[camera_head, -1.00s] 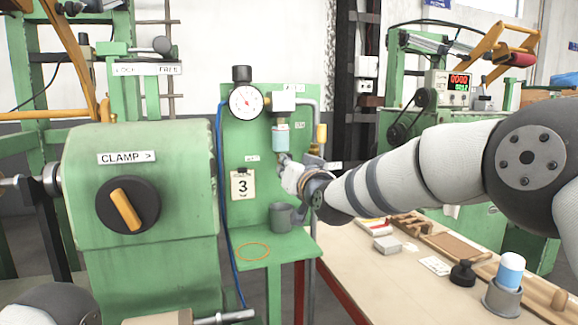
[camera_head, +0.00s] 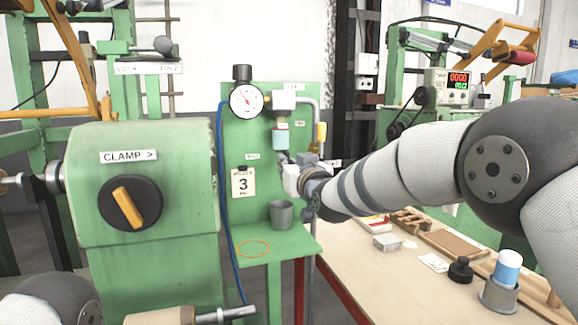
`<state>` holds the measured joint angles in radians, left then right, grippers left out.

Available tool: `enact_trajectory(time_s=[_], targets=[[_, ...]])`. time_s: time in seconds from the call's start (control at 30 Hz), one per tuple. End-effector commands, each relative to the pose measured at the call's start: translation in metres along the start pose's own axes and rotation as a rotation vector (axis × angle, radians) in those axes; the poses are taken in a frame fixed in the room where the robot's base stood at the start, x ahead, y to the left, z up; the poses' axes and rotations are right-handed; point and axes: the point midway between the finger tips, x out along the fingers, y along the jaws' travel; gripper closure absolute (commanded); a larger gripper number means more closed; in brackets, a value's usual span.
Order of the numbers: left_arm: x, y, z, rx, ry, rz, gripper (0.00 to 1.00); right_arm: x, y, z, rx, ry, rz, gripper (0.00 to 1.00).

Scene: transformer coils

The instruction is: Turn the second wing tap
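My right gripper (camera_head: 288,168) is at the panel just below this bowl. It is small and partly turned away, so I cannot tell whether its fingers are open or shut or touch anything. I cannot make out a wing tap clearly; the gripper covers the area below the bowl. My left arm shows only at the bottom left corner; its gripper is out of view.
A grey cup (camera_head: 281,215) stands on the panel's shelf (camera_head: 262,262), beside an orange ring mark. A "3" card (camera_head: 243,182) hangs left of the gripper. A green machine with a clamp knob (camera_head: 130,203) is at left. A workbench (camera_head: 400,290) with small items is at right.

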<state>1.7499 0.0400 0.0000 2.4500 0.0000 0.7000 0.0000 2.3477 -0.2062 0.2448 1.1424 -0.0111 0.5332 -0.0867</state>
Motion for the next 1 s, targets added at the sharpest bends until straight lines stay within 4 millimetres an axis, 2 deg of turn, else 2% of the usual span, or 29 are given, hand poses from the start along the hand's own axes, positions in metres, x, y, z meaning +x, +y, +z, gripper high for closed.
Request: enact_trajectory(time_s=[0.13, 0.17, 0.2, 0.23, 0.57, 0.67, 1.0], targets=[[0.0, 0.0, 0.0, 0.0, 0.0, 0.0, 1.0, 0.0, 0.0, -0.001, -0.003, 0.003, 0.0, 1.0], [0.0, 0.0, 0.0, 0.0, 0.0, 0.0, 1.0, 0.0, 0.0, -0.001, -0.003, 0.003, 0.0, 0.82], [0.0, 0.0, 0.0, 0.0, 0.0, 0.0, 1.0, 0.0, 0.0, -0.001, -0.003, 0.003, 0.0, 0.73], [0.0, 0.0, 0.0, 0.0, 0.0, 0.0, 1.0, 0.0, 0.0, -0.001, -0.003, 0.003, 0.0, 0.69], [0.0, 0.0, 0.0, 0.0, 0.0, 0.0, 1.0, -0.003, 0.0, -0.001, -0.001, 0.001, 0.0, 0.69], [0.0, 0.0, 0.0, 0.0, 0.0, 0.0, 1.0, -0.014, 0.001, -0.001, -0.002, 0.0, 0.001, 0.69], [0.0, 0.0, 0.0, 0.0, 0.0, 0.0, 1.0, -0.092, 0.0, -0.002, -0.002, 0.001, 0.0, 0.69]])
